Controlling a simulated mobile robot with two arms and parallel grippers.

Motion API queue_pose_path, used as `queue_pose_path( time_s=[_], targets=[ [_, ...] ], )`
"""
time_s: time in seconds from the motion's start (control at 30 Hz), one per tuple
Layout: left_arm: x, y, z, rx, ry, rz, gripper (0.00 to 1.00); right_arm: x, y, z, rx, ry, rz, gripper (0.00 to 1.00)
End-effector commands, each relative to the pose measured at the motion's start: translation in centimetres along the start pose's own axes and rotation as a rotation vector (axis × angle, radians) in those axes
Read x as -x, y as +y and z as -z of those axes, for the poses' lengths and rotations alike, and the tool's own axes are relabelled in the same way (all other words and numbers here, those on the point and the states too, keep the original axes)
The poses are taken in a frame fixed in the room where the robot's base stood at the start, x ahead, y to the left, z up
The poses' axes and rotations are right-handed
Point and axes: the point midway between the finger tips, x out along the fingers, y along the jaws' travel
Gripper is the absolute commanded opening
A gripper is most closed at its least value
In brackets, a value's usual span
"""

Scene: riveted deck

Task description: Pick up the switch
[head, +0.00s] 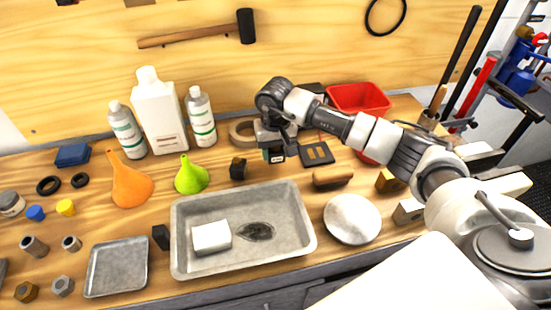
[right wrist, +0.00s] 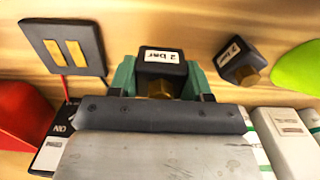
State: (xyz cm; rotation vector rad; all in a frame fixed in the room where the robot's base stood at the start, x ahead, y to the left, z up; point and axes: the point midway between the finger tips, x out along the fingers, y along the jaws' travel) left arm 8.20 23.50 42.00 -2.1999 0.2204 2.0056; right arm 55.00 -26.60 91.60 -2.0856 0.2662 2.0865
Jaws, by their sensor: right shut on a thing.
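My right gripper (head: 273,151) is over the back middle of the wooden bench and shut on a switch. In the right wrist view the two green fingers of this gripper (right wrist: 161,80) stand either side of the switch (right wrist: 162,64), a black block with a white "2 bar" label and a brass fitting. In the head view the held switch (head: 277,157) is partly hidden by the gripper. A second, similar black switch (right wrist: 240,62) is beside it, apart from the fingers; it also shows in the head view (head: 238,168). My left gripper is not in view.
A green funnel (head: 192,177) and white bottles (head: 159,112) stand to the left. A grey tray (head: 181,240) with a white block lies in front. A black plate with brass bars (head: 317,153), a wooden-handled brush (head: 333,179) and a red bin (head: 358,97) are to the right.

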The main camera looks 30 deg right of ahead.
Motion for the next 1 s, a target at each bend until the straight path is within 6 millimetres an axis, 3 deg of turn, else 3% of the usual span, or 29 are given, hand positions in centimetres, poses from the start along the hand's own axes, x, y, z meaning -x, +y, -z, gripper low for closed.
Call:
queue_pose_path(
  time_s=[0.5,0.67,1.0],
  targets=[
    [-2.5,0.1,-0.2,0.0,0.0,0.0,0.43,6.5,8.4,-5.5,-0.002,0.002,-0.003,0.23],
    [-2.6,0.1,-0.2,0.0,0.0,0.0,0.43,7.5,10.3,-6.3,-0.005,-0.002,0.001,0.23],
    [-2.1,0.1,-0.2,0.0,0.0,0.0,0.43,9.0,18.2,-7.6,-0.007,-0.005,0.002,0.23]
  ],
)
